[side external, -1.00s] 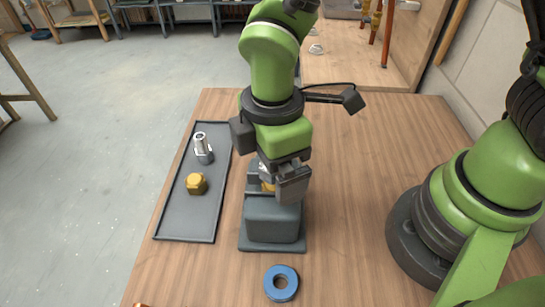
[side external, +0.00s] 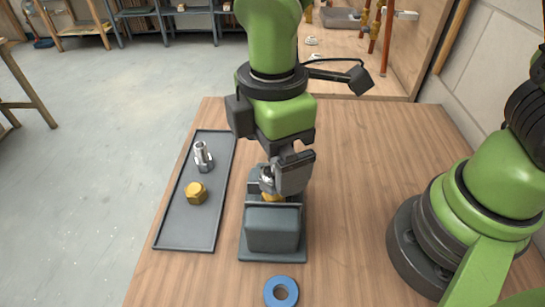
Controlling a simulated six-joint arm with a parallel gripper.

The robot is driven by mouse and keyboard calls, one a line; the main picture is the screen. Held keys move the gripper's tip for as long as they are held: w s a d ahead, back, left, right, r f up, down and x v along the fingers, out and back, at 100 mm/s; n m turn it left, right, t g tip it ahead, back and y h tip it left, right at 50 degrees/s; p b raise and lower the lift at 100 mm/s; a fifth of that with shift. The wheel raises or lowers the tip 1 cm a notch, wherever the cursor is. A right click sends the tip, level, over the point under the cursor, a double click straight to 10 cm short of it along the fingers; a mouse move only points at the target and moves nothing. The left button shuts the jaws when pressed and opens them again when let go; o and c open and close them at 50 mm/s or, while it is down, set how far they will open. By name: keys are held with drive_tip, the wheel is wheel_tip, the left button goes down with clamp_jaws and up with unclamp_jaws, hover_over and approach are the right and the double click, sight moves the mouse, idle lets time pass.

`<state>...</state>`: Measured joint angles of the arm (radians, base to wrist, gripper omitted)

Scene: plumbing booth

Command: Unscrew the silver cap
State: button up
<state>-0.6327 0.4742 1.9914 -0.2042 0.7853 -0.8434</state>
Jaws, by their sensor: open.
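A grey vise-like block (side external: 272,228) stands on the wooden table and holds a brass-coloured fitting (side external: 271,197). A small silver piece (side external: 266,178), probably the silver cap, shows just above the brass, partly hidden by my gripper. My gripper (side external: 280,178) points down over the block with its jaws open. Its near finger covers much of the silver piece's right side. I cannot tell whether the jaws touch it.
A dark tray (side external: 182,232) left of the block holds a silver fitting (side external: 203,157) and a brass hex nut (side external: 196,193). A blue ring (side external: 281,291) lies in front of the block. The table to the right of the block is clear.

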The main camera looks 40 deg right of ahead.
sight(273, 171)
drive_tip(key=shift+r, duration=0.45)
drive_tip(key=c, duration=0.5)
drive_tip(key=shift+r+m, duration=0.3)
drive_tip(key=shift+m, duration=0.6)
drive_tip(key=shift+c, duration=0.5)
wheel_tip(273, 171, up, 3)
drive_tip(key=m, duration=0.7)
drive_tip(key=shift+f, duration=0.15)
drive_tip(key=m, duration=0.2)
drive_tip(key=r+m, duration=0.1)
drive_tip(key=m, duration=0.1)
drive_tip(key=shift+r+m, duration=0.15)
drive_tip(key=shift+m, duration=0.15)
wheel_tip(273, 171, down, 10)
drive_tip(key=shift+r, duration=0.1)
